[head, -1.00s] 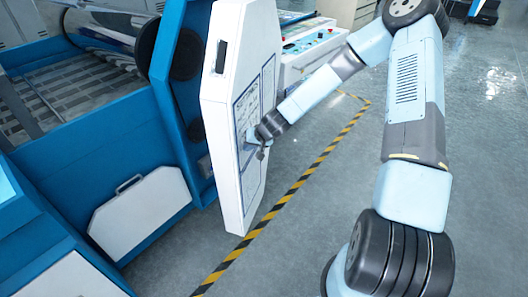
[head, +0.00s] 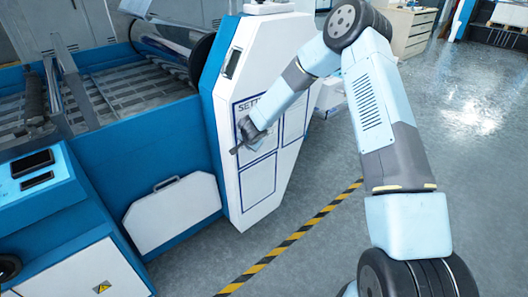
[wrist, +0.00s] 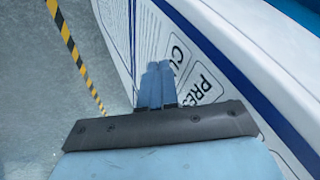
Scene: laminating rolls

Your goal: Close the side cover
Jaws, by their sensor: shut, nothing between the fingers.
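The side cover (head: 262,192) is a tall white panel with a dark handle slot near its top and blue-outlined printed labels. It stands upright at the end of the blue machine (head: 130,135). No open gap shows between the cover and the machine's blue edge in the head view, though I cannot tell whether it is latched. My gripper (head: 236,150) is shut and empty, in front of the cover's labelled face. In the wrist view, the gripper's fingertips (wrist: 157,66) are close to the printed face of the cover (wrist: 206,65); contact is unclear.
A white lower panel with a handle (head: 172,213) is on the machine's front. A yellow-black floor stripe (head: 290,240) runs past the cover. The grey floor (head: 330,220) to the right is clear apart from my arm. A drawer cabinet (head: 408,30) stands at the back.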

